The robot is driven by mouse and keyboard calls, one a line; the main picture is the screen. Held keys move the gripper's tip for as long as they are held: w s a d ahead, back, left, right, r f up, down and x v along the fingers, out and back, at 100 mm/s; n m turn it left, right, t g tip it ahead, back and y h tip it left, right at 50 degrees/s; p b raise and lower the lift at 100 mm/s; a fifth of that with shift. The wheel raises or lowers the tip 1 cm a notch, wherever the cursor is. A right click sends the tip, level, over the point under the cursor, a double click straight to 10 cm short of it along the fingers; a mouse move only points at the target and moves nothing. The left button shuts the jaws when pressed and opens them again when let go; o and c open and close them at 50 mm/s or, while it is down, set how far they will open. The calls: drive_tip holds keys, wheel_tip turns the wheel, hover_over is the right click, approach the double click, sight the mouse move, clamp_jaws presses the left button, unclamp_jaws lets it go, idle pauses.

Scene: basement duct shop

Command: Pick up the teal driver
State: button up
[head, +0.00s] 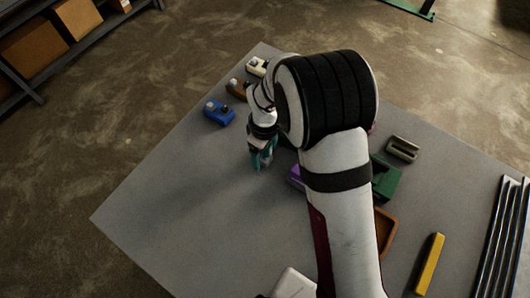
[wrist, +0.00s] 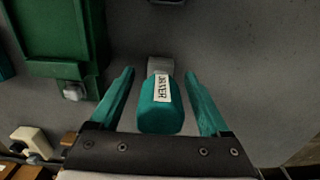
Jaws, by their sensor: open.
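The teal driver (wrist: 158,108) shows in the wrist view as a rounded teal handle with a white lettered label and a grey end pointing away. It lies between the two teal fingers of my gripper (wrist: 160,75), with a visible gap on each side. My gripper is open and holds nothing. In the head view my gripper (head: 261,162) points down over the grey table, left of the arm. There I cannot tell the driver apart from the teal fingers.
The grey table (head: 165,215) is bare at front left. A blue block (head: 219,112), a brown one (head: 237,88) and a cream one (head: 257,66) stand beyond my gripper. Right of my arm are a green box (head: 385,180), an orange tray (head: 386,232) and a yellow bar (head: 429,264).

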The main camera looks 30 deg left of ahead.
clamp_jaws()
idle(0.4)
